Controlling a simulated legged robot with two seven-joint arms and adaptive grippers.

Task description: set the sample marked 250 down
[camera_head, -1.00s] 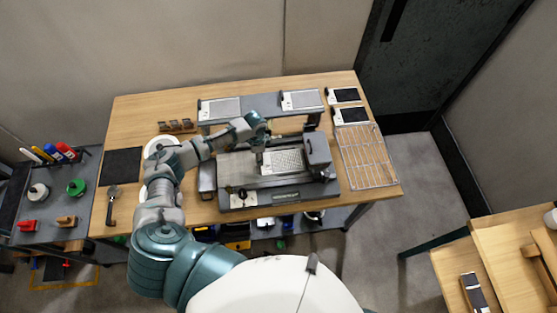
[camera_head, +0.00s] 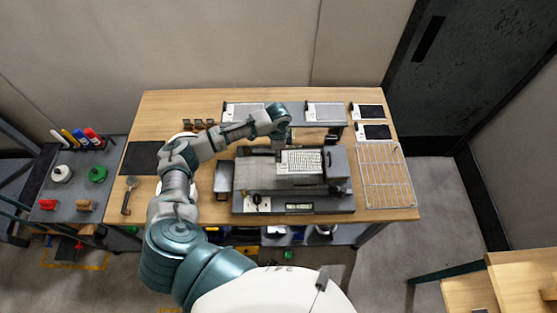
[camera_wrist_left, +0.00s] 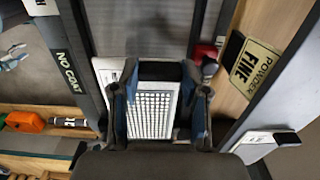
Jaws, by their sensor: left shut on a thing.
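My left gripper (camera_head: 279,147) is shut on a light perforated sample panel (camera_head: 302,161). The panel is over the bed of the grey machine (camera_head: 250,180) in the middle of the bench. In the left wrist view, the panel (camera_wrist_left: 151,115) shows its grid of small light squares between the gripper's two dark fingers (camera_wrist_left: 160,78). Its marking is too small to read. I cannot tell for certain whether its underside touches the machine. My right gripper is not in view.
A raised shelf behind the machine carries two panels (camera_head: 243,112) (camera_head: 325,112). Two more panels (camera_head: 367,111) (camera_head: 374,131) lie at the back right, near an empty wire rack (camera_head: 386,178). A dark mat (camera_head: 142,158) lies at left. A powder label (camera_wrist_left: 250,68) shows in the wrist view.

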